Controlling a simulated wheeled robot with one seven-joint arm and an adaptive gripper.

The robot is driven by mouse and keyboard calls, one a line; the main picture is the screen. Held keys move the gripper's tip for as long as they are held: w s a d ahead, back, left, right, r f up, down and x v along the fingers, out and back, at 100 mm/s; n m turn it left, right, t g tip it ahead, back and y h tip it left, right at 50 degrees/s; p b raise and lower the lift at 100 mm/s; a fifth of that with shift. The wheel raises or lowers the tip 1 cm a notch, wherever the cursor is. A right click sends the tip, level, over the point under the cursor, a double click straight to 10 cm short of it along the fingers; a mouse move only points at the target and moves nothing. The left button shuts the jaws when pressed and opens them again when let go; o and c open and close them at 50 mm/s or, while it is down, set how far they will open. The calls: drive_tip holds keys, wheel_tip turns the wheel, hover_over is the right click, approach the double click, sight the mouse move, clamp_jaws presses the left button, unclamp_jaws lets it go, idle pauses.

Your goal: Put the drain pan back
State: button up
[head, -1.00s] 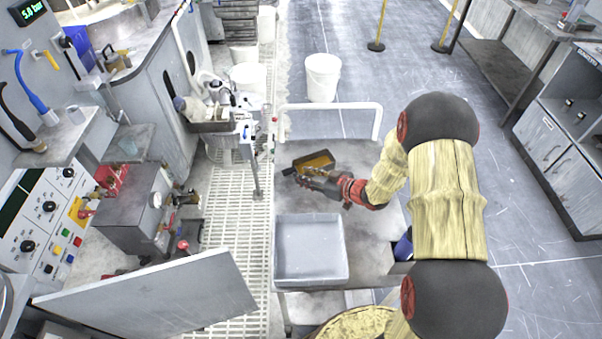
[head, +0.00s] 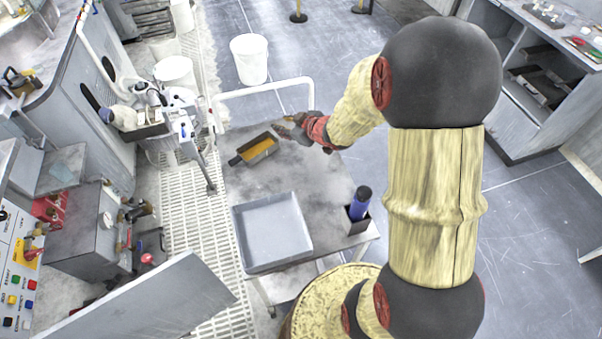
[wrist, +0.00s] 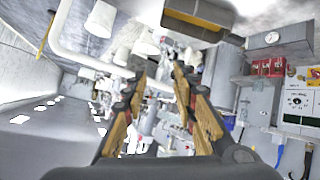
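A small dark pan with an amber inside (head: 258,149), apparently the drain pan, rests on the grey cart top (head: 325,178). It also shows at the top of the wrist view (wrist: 195,24), partly cut off by the frame edge. My gripper (head: 281,127) is up and to the right of this pan in the head view, apart from it. In the wrist view my gripper (wrist: 157,78) has its two fingers spread with nothing between them.
A shallow grey tray (head: 272,232) lies on the near part of the cart. A blue bottle (head: 360,203) stands in a holder at the cart's right edge. A white rail (head: 262,90) runs along the far edge. A white bucket (head: 249,60) stands beyond.

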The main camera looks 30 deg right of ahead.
drive_tip(key=s+d+r+m+g+h, duration=0.1)
drive_tip(key=s+r+m+h, duration=0.1)
drive_tip(key=s+r, duration=0.35)
drive_tip(key=s+r+m+g+h, duration=0.1)
drive_tip(key=s+r+m+h, duration=0.15)
drive_tip(key=r, duration=0.55)
drive_tip(key=s+a+r+g+y, duration=0.1)
drive_tip(key=s+a, duration=0.4)
drive_tip(key=s, duration=0.6)
drive_tip(key=s+a+r+m+g+y, duration=0.1)
drive_tip(key=s+a, duration=0.5)
drive_tip(key=s, duration=0.6)
wheel_tip(320, 180, up, 2)
drive_tip(key=shift+a+r+g, duration=0.15)
drive_tip(key=shift+r+g, duration=0.05)
drive_tip(key=shift+g, duration=0.5)
drive_tip(key=shift+m+y, duration=0.25)
drive_tip(key=shift+m, duration=0.1)
